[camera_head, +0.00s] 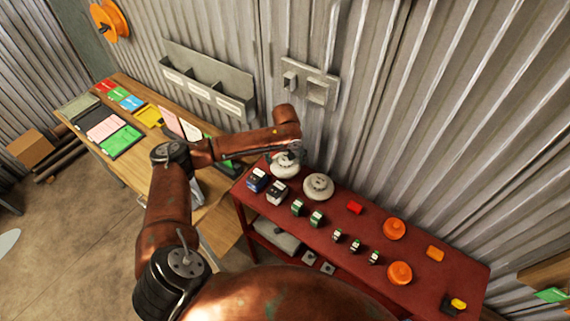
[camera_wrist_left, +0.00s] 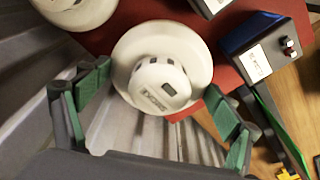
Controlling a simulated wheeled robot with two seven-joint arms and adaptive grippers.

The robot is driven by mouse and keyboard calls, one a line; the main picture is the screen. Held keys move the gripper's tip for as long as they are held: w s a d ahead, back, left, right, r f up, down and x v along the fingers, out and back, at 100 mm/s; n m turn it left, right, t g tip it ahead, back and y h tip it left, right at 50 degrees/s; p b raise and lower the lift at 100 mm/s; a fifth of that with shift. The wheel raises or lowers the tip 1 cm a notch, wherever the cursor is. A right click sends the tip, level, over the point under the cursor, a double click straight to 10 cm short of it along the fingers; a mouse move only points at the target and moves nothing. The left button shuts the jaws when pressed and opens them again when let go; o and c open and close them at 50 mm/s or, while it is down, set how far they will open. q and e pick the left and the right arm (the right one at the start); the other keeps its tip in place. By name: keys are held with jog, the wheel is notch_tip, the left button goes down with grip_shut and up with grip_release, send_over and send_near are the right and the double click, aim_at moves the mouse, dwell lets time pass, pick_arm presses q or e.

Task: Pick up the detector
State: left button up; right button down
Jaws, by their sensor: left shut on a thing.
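A white round detector (camera_head: 285,168) is at the far left end of the red shelf, below the end of my left arm. In the left wrist view the same detector (camera_wrist_left: 158,82) sits between the green-padded fingers of my left gripper (camera_wrist_left: 160,103). The fingers are shut on its wide rim, one at each side. I cannot tell whether it touches the shelf top. A second white detector (camera_head: 318,187) stands just right of it, and it also shows cut off in the left wrist view (camera_wrist_left: 78,10). My right gripper is not in view.
A wooden table (camera_head: 128,172) stands left.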

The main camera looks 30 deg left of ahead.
aim_at(286, 163)
pick_arm(q)
jog(key=r, duration=0.1)
jog(key=s+d+r, duration=0.1)
jog(key=s+r, duration=0.1)
jog(key=r, duration=0.1)
jog(key=shift+s+d, duration=0.2)
jog(key=shift+d, duration=0.1)
jog(key=s+d+r, duration=0.4)
jog(key=s+d, duration=0.1)
jog(key=s, duration=0.3)
jog(key=shift+r+b, duration=0.3)
jog(key=shift+b, duration=0.1)
